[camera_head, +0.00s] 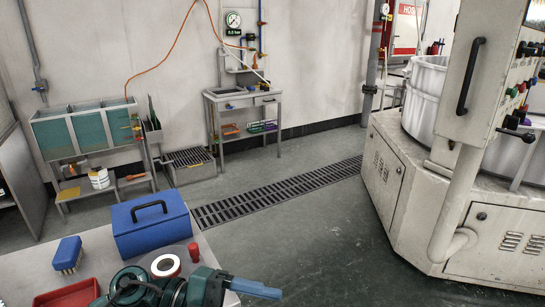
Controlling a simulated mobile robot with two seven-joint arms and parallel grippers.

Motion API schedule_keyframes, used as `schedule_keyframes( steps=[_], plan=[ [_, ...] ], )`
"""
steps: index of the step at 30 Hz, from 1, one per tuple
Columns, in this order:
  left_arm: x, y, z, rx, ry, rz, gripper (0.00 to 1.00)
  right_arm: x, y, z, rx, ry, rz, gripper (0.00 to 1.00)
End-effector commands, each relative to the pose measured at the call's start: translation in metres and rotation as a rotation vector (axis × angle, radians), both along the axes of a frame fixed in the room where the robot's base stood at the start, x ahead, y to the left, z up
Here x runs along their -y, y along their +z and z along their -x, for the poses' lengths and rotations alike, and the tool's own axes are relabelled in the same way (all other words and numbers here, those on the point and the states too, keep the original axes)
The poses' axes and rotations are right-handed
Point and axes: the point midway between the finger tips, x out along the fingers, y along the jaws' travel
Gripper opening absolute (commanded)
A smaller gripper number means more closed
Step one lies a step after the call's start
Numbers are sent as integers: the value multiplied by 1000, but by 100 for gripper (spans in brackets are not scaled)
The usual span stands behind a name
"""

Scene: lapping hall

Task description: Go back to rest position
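The task names no object. A teal arm of mine comes in from the lower left at the bottom edge, over the front of the grey table. Its blue-fingered gripper, my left gripper (255,289), points right, past the table's right edge. The fingers appear side by side from this angle, and I cannot tell whether there is a gap between them. No object shows in them. My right gripper is not in view.
The table (95,243) holds a blue lidded box (150,228), a blue brush (67,254), a red tray (70,296), a white-and-red ring (166,265) and a small red object (193,252). A large machine (400,180) stands right. Floor between is clear, with a drain grate (270,193).

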Motion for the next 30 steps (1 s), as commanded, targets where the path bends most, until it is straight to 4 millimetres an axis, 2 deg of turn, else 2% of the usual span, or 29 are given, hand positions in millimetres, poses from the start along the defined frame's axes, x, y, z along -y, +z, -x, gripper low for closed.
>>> schedule_keyframes(
  steps=[1, 2, 5, 8, 11, 12, 15, 19, 21, 24, 30],
  plan=[
    [9, 12, -1, -65, 93, 171, 72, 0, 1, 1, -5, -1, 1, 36],
    [10, 19, -6, -99, 160, 259, 72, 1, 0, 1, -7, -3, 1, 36],
    [-2, 23, -31, -237, 438, 490, 72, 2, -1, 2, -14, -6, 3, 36],
    [-31, -5, -54, -413, 764, 607, 72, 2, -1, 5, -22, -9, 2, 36],
    [-68, -65, -59, -629, 1099, 598, 72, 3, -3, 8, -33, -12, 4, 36],
    [-80, -92, -53, -717, 1214, 565, 72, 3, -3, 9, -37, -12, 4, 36],
    [-102, -152, -27, -909, 1422, 450, 72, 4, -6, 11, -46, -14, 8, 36],
    [-115, -205, 14, -1097, 1565, 301, 72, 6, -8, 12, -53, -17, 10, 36],
    [-118, -221, 30, -1164, 1603, 244, 72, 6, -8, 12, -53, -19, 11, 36],
    [-119, -234, 45, -1216, 1629, 194, 72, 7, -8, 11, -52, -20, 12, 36],
    [-120, -237, 49, -1231, 1634, 177, 72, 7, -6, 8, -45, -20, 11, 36]
  ],
)
